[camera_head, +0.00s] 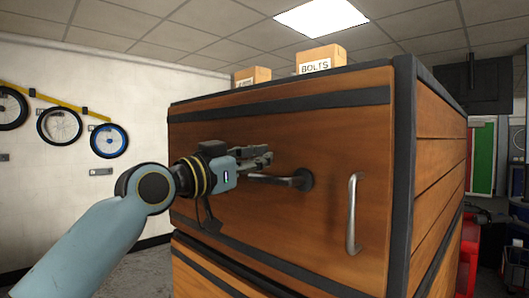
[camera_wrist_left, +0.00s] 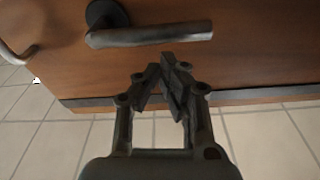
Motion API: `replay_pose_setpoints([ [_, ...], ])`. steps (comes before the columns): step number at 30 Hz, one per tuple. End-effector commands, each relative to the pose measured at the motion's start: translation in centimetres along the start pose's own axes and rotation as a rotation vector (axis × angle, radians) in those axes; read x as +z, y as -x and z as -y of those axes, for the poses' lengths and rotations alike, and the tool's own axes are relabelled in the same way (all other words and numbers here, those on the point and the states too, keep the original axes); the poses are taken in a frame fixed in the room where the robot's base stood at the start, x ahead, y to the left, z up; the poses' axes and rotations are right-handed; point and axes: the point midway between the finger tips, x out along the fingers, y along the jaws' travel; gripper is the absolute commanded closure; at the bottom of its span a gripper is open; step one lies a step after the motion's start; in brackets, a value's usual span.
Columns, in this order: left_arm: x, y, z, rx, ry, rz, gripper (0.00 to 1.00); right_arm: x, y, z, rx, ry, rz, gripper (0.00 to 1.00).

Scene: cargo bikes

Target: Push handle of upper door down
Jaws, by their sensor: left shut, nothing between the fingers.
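The upper door (camera_head: 330,130) is a brown wooden panel with dark metal bands on the front of a large crate. Its dark lever handle (camera_head: 272,180) lies about level, with its round base at the right end. My left gripper (camera_head: 268,156) is shut and empty, just above the free end of the lever in the head view. In the left wrist view the lever (camera_wrist_left: 150,35) crosses the top, and the fingertips (camera_wrist_left: 172,62) point at the door close to it. I cannot tell whether they touch the lever. My right gripper is not in view.
A vertical metal pull bar (camera_head: 353,213) is fixed on the door, right of the lever. A box marked BOLTS (camera_head: 320,60) and another small box (camera_head: 251,76) stand on top. Wheels (camera_head: 108,141) hang on the left wall. A lower wooden panel (camera_head: 215,275) is below.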

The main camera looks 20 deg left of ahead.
Motion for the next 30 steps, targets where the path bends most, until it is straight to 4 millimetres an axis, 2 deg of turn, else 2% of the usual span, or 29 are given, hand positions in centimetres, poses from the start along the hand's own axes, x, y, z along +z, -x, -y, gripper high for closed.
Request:
replay_pose_setpoints([
  [3,0.52,0.07,0.19,-0.009,0.068,0.001,1.00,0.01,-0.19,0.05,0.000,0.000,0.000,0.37],
  [30,1.17,0.16,0.52,-0.008,0.062,0.000,1.00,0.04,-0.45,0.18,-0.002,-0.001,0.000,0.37],
])
